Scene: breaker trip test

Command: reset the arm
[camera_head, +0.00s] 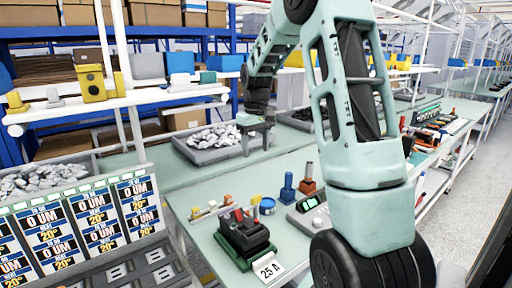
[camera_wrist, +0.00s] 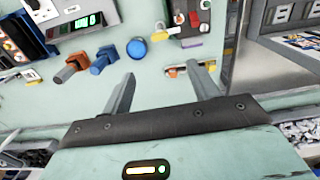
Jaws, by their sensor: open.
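My arm (camera_head: 355,110) is pale teal with dark joints. It rises from the lower right of the head view and bends over to the left above the workbench. My gripper (camera_head: 256,148) hangs at its end above the bench, near the bin of silvery packets. In the wrist view my gripper (camera_wrist: 163,70) shows two grey fingers spread apart with nothing between them.
The workbench (camera_head: 192,188) carries a dark green breaker unit (camera_head: 243,238), a "25 A" card (camera_head: 269,268), a meter (camera_head: 311,214), a blue cap (camera_head: 267,206), and blue (camera_head: 287,190) and orange-red (camera_head: 307,184) blocks. A grey bin (camera_head: 212,156) stands behind. Display panels (camera_head: 85,225) stand left.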

